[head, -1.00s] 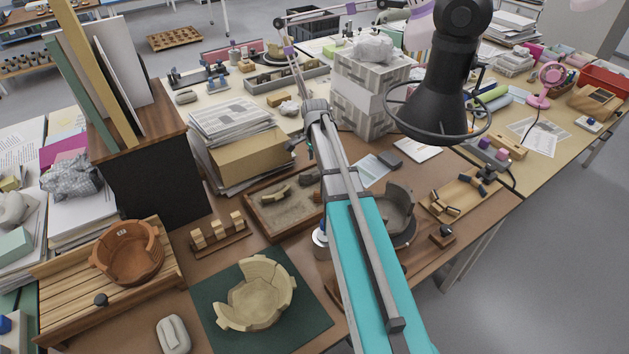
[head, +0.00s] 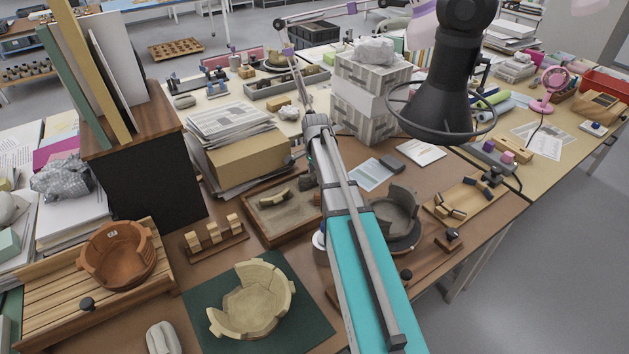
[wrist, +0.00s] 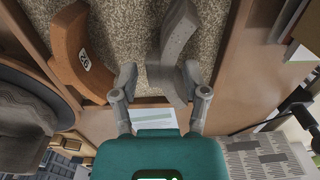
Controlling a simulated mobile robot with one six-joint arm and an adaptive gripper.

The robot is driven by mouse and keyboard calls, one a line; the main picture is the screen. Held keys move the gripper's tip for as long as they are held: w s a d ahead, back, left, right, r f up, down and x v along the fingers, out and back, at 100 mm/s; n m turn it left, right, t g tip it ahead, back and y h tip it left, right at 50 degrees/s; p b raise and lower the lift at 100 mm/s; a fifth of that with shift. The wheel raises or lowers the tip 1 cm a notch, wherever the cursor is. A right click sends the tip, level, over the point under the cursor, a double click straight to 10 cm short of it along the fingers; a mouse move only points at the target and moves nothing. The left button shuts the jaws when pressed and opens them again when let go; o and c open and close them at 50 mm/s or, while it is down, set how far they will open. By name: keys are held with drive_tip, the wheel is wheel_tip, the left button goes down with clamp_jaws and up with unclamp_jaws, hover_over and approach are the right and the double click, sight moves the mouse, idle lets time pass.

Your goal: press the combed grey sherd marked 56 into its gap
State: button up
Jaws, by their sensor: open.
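The grey sherd (wrist: 174,52) lies on the speckled bed of a tray, between the two fingers of my gripper (wrist: 163,88) in the wrist view. The fingers stand apart on either side of its near end. I cannot make out a number on it. An orange-brown sherd (wrist: 80,52) with a small white number label lies to its left. The grey vessel (head: 397,210) stands on a dark round stand in the head view, its wall uneven in height; part of it also shows in the wrist view (wrist: 25,115). My arm hides my gripper in the head view.
The sand tray (head: 251,222) also holds a cream sherd (head: 273,197). A terracotta vessel (head: 118,258) and a cream vessel (head: 252,303) stand at the left and front. A wooden board with clamps (head: 450,205) lies right of the grey vessel. A black lamp (head: 440,95) hangs above.

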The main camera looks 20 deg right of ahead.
sight(315, 175)
clamp_jaws()
drive_tip(key=shift+r, duration=0.15)
drive_tip(key=shift+r+p, duration=3.4)
drive_tip(key=shift+p, duration=0.15)
drive_tip(key=shift+r, duration=0.1)
wheel_tip(315, 175, up, 19)
drive_tip(key=p, duration=1.9)
drive_tip(key=shift+f, duration=0.2)
drive_tip(key=shift+a, duration=0.1)
